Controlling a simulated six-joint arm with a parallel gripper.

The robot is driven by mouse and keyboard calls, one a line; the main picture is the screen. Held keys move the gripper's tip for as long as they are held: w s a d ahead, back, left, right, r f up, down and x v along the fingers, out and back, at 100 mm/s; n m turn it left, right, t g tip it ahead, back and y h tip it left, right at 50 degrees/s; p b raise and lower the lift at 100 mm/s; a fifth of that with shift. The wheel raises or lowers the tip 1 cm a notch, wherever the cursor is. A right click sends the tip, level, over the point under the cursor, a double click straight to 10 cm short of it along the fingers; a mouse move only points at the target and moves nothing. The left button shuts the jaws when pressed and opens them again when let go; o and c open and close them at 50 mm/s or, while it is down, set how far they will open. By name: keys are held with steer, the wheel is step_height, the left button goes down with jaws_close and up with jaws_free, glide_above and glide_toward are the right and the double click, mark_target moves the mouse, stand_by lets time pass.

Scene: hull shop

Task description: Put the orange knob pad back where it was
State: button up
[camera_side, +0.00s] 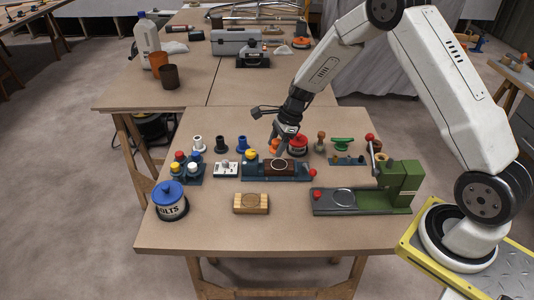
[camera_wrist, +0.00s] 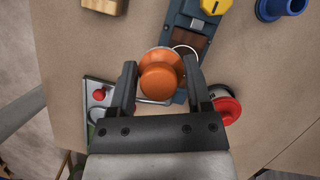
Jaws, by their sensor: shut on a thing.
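The orange knob pad (camera_wrist: 160,80) is between my gripper's fingers (camera_wrist: 160,72) in the wrist view, with a round knob over a wider round base. In the side view only a bit of the orange knob pad (camera_side: 273,146) shows by my gripper (camera_side: 277,140), above the table behind the blue fixture. The blue fixture (camera_side: 300,177) carries a dark brown block with a pale ring (camera_side: 279,165) on top. This ring (camera_wrist: 185,47) is partly hidden behind the pad in the wrist view. Pale rings also mark the green stand's base (camera_side: 343,197) and, more faintly, the wooden block (camera_side: 251,202).
A red-lidded jar (camera_side: 298,144), green-handled piece (camera_side: 341,143) and blue spool (camera_side: 242,144) stand along the back. A blue-lidded bolts jar (camera_side: 171,203) stands at front left. The green stand's tall post (camera_side: 402,178) is at right. The front table edge is clear.

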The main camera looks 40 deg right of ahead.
steer(key=s+a+r, duration=0.1)
steer(key=s+a, duration=0.3)
steer(key=a, duration=0.5)
steer(key=s+a+r, duration=0.1)
steer(key=s+a, duration=0.3)
steer(key=a, duration=0.4)
glide_above(210, 207)
steer(key=s+d, duration=0.2)
step_height(210, 207, down, 9)
steer(key=shift+a+r, duration=0.15)
steer(key=shift+r, duration=0.05)
steer(key=shift+w+a+f, duration=0.1)
steer(key=shift+w+f, duration=0.45)
steer(key=shift+w, duration=0.05)
steer(key=shift+f, duration=0.1)
steer(key=shift+w+f, duration=0.15)
steer(key=shift+f, duration=1.6)
steer(key=shift+f, duration=0.15)
